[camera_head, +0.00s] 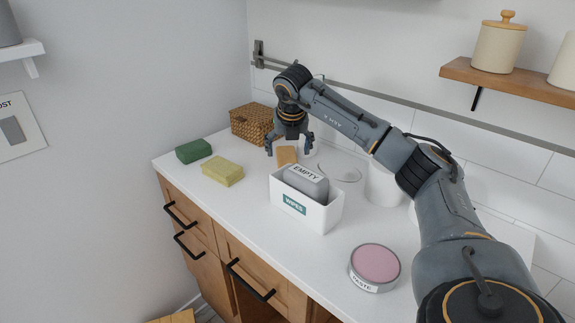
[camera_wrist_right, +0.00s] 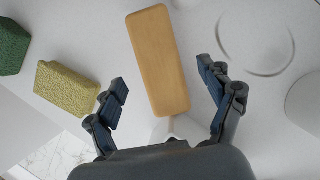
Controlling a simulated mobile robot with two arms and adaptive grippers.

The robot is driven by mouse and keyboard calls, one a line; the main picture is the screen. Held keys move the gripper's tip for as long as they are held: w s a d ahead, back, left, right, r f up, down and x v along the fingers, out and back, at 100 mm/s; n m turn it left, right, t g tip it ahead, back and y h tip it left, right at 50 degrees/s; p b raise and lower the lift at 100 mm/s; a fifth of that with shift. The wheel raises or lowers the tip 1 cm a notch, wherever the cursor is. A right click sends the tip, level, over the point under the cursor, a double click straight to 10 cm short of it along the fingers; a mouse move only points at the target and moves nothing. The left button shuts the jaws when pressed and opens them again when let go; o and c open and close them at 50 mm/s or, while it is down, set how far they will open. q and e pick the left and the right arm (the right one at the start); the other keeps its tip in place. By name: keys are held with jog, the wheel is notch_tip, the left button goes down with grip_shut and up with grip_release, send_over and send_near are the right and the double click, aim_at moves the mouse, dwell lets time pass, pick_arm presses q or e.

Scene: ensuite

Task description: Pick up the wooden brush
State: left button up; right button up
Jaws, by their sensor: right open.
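The wooden brush shows as a tan, rounded block (camera_head: 286,155) on the white counter, behind the white wipes box. In the right wrist view the brush (camera_wrist_right: 158,62) lies lengthwise between my open fingers, with clear space on both sides. My right gripper (camera_head: 290,146) points down above the brush and is open and empty. In the right wrist view its two fingertips (camera_wrist_right: 164,78) flank the brush without touching it. My left gripper is not in view.
A white wipes box (camera_head: 323,216) holding a grey pack marked EMPTY stands in front of the brush. A wicker basket (camera_head: 250,124) is behind left. Yellow (camera_head: 222,171) and green (camera_head: 194,151) sponges lie left. A glass dish (camera_head: 340,171) is right.

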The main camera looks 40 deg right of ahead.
aim_at(288, 158)
jog(key=x, duration=0.4)
jog(key=shift+a+f, duration=0.1)
jog(key=shift+a, duration=0.05)
jog(key=shift+w+f, duration=0.1)
jog(key=shift+f, duration=0.15)
jog(key=shift+c, duration=0.4)
jog(key=c, duration=1.4)
jog(key=shift+o, duration=0.2)
notch_tip(288, 158, up, 10)
jog(key=shift+r, duration=0.1)
jog(key=o, duration=0.8)
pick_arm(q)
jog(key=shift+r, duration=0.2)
pick_arm(e)
jog(key=c, duration=0.5)
